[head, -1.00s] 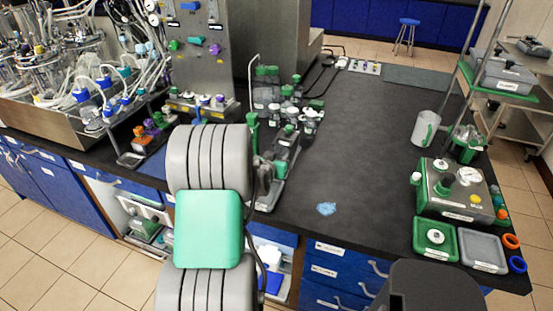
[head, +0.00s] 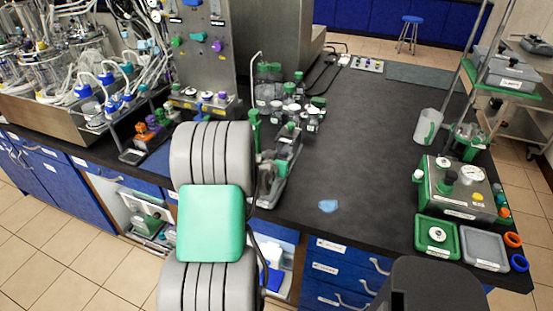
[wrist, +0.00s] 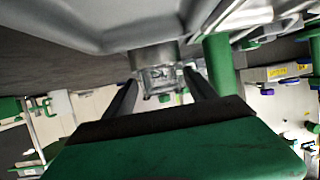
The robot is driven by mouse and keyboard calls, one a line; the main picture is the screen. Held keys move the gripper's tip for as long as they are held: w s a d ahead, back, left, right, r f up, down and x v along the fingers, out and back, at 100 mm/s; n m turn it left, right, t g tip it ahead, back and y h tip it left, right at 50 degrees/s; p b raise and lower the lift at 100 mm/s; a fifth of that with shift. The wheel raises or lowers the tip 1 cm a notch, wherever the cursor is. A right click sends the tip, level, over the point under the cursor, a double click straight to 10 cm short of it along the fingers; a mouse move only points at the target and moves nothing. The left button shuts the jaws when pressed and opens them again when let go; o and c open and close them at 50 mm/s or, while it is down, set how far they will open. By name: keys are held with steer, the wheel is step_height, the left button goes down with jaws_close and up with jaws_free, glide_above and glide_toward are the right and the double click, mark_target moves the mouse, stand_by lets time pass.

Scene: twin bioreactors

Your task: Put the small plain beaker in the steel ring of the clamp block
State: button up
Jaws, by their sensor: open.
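In the wrist view, my gripper (wrist: 160,95) is open, with one dark finger on each side of a small clear, glass-like vessel (wrist: 158,82). It may be the plain beaker. A grey cylindrical part (wrist: 153,54) adjoins the vessel; I cannot tell whether this is the steel ring. I cannot tell whether the fingers touch the vessel. In the head view, my arm hides the gripper. A grey and green apparatus (head: 276,172) stands at the bench's front edge just right of my arm, partly hidden. I cannot identify the clamp block with certainty.
A green upright post (wrist: 220,62) stands close to the right finger. Several bottles (head: 290,105) stand behind the apparatus. A steel and green box (head: 455,190), a green tray (head: 437,252), a grey tray (head: 482,264) and a clear jug (head: 428,125) are at right.

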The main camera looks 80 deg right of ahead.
steer(key=b+v, duration=0.1)
steer(key=v, duration=1.1)
steer(key=w+a+n+t+y, duration=0.35)
steer(key=w+a, duration=0.45)
steer(key=w, duration=0.6)
steer(key=w+a+n+t+y, duration=0.1)
steer(key=w+a+n+y, duration=0.15)
steer(key=w+a, duration=0.4)
steer(key=w+a+n+t+y, duration=0.1)
steer(key=w+a+n, duration=0.25)
steer(key=a, duration=0.65)
steer(key=s+a+n+y, duration=0.1)
steer(key=a+n+y, duration=0.1)
steer(key=a, duration=0.7)
steer(key=s+a+r+n+g+y, duration=0.1)
steer(key=a+n, duration=0.3)
steer(key=a, duration=0.4)
steer(key=s+a+r+n+g+y, duration=0.1)
steer(key=s+a+n+y, duration=0.1)
steer(key=a, duration=0.7)
steer(key=shift+a+n+y, duration=0.4)
steer(key=shift+n+y, duration=0.05)
steer(key=shift+y, duration=0.25)
